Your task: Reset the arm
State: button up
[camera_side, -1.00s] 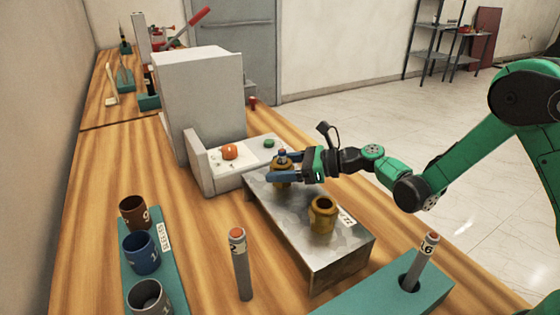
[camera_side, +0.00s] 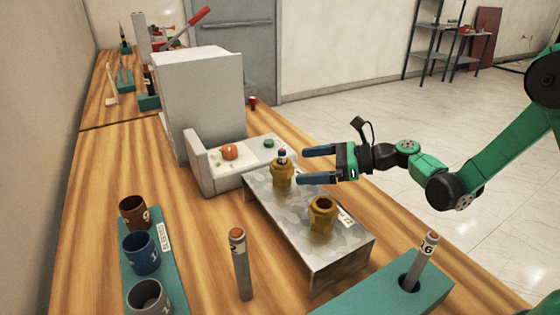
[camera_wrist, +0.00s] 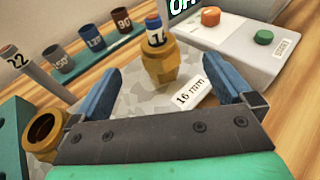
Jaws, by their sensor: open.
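My gripper (camera_side: 318,165) is open and empty, its two blue fingers apart in the air to the right of the far brass fitting (camera_side: 283,174). That fitting stands on the grey metal block with a numbered pin (camera_side: 282,156) upright in its top. In the wrist view the fitting (camera_wrist: 160,65) and its blue-banded pin (camera_wrist: 155,35) show ahead, beyond and between the fingertips (camera_wrist: 168,82). A second brass fitting (camera_side: 322,215) with an open, empty top stands nearer on the block (camera_side: 300,232). It shows at the lower left of the wrist view (camera_wrist: 45,130).
A white machine (camera_side: 205,100) with an orange and a green button stands behind the block. A grey pin (camera_side: 240,265) stands in front, a teal holder (camera_side: 390,295) with a pin is at right, and a teal rack (camera_side: 165,270) of cups at left. Open air lies right of the block.

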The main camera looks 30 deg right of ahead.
jog(key=shift+s, duration=0.1)
jog(key=shift+s+r+n+g+h, duration=0.15)
jog(key=shift+r+n+h, duration=0.1)
jog(key=shift+n, duration=0.3)
jog(key=shift+s+r+n+g+h, duration=0.15)
jog(key=shift+r+n+h, duration=0.1)
jog(key=shift+n, duration=0.3)
jog(key=s+n+h, duration=0.1)
jog(key=s+n, duration=0.1)
jog(key=n, duration=0.1)
jog(key=s+r+n+g+h, duration=0.1)
jog(key=s+n+h, duration=0.1)
jog(key=n, duration=0.2)
jog(key=s+r+n+g+h, duration=0.1)
jog(key=n+h, duration=0.1)
jog(key=n, duration=0.2)
jog(key=shift+s+d, duration=0.25)
jog(key=shift+s, duration=0.15)
jog(key=s+d+n+h, duration=0.4)
jog(key=s+n, duration=0.3)
jog(key=n, duration=0.5)
jog(key=shift+s+r+n+h, duration=0.3)
jog(key=shift+r+n+h, duration=0.1)
jog(key=shift+h, duration=0.4)
jog(key=shift+d, duration=0.1)
